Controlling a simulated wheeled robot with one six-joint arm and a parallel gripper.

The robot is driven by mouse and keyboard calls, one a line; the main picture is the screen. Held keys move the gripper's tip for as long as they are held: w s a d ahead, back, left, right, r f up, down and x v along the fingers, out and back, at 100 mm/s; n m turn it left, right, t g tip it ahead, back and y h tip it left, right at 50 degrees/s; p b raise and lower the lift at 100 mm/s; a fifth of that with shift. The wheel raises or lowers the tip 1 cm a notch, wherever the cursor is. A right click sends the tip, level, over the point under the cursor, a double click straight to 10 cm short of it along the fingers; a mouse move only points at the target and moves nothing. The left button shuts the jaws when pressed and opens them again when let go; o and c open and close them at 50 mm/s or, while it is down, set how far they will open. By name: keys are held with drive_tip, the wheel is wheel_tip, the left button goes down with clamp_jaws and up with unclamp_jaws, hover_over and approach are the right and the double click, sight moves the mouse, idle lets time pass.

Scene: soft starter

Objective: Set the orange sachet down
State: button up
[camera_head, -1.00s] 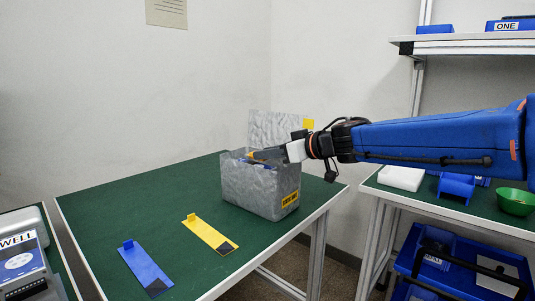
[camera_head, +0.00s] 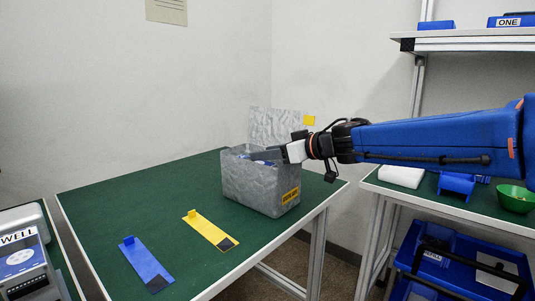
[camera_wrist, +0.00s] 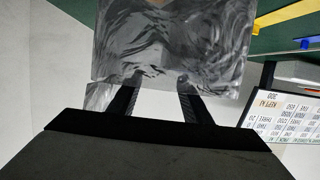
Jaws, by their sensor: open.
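My gripper (camera_head: 264,155) reaches from the right over the rim of a grey marbled box (camera_head: 250,187) on the green table, its fingers at the box's opening. In the wrist view my gripper (camera_wrist: 160,84) has its two dark fingers apart, with nothing visible between them, in front of the grey box (camera_wrist: 205,50). The head view does not show the sachet; the box wall hides the inside.
A yellow strip (camera_head: 209,228) and a blue strip (camera_head: 147,262) lie on the green table (camera_head: 110,210) left of the box. The box's raised lid stands behind it. At right, another table holds a white block (camera_head: 401,176), blue holder (camera_head: 457,186) and green bowl (camera_head: 516,198).

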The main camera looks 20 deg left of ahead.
drive_tip(key=r+v, duration=0.1)
drive_tip(key=v, duration=1.1)
drive_tip(key=shift+r, duration=0.1)
